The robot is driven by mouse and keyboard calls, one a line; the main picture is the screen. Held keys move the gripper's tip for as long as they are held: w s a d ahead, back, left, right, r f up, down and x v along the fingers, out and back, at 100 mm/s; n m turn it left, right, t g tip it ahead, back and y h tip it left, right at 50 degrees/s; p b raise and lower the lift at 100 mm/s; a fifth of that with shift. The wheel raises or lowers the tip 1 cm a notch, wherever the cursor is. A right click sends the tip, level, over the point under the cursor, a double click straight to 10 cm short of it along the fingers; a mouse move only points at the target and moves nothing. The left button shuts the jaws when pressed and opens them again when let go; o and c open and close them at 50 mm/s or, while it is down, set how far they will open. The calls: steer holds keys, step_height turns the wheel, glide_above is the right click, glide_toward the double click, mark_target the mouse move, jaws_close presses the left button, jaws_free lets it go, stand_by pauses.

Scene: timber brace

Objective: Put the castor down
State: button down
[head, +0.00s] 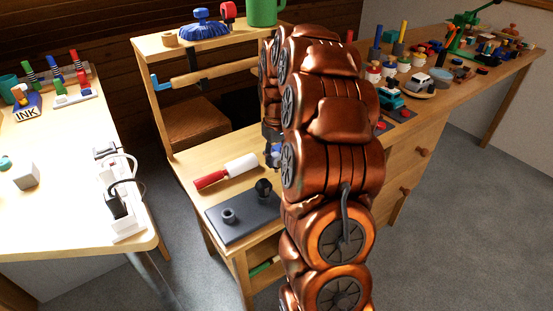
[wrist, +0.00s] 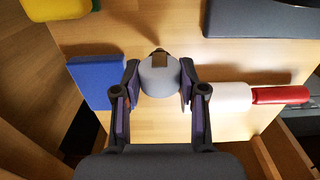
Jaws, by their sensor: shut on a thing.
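The castor (wrist: 158,78) shows in the wrist view as a rounded grey body with a brown patch on top. My gripper (wrist: 160,84) is shut on it, with one finger on each side. A pale wooden surface (wrist: 225,65) lies below it; I cannot tell how large the gap is. In the head view my copper-coloured arm hides most of the gripper and the castor, over the wooden bench (head: 190,160).
A white roller with a red handle (head: 228,171) lies on the bench, right of the gripper in the wrist view (wrist: 230,97). A blue block (wrist: 95,82) is at left there. A dark plate (head: 245,222) carries a ring and a black knob near the bench's front.

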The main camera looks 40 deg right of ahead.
mark_target(277, 154)
steer(key=shift+f, duration=0.55)
steer(key=c, duration=0.7)
jaws_free()
steer(key=shift+o, duration=0.2)
step_height(277, 154, up, 13)
steer(key=p, duration=0.2)
steer(key=s+a+n+g, duration=0.1)
steer(key=s+a, duration=0.4)
steer(key=a, duration=0.4)
steer(key=s+a, duration=0.5)
steer(key=a, duration=0.3)
steer(key=s+a+f+g, duration=0.1)
steer(key=s+a+f, duration=0.2)
steer(key=s, duration=0.6)
steer(key=s+a+f, duration=0.3)
steer(key=s+a, duration=0.4)
steer(key=s, duration=0.3)
steer(key=shift+s+g, duration=0.15)
steer(key=shift+g, duration=0.25)
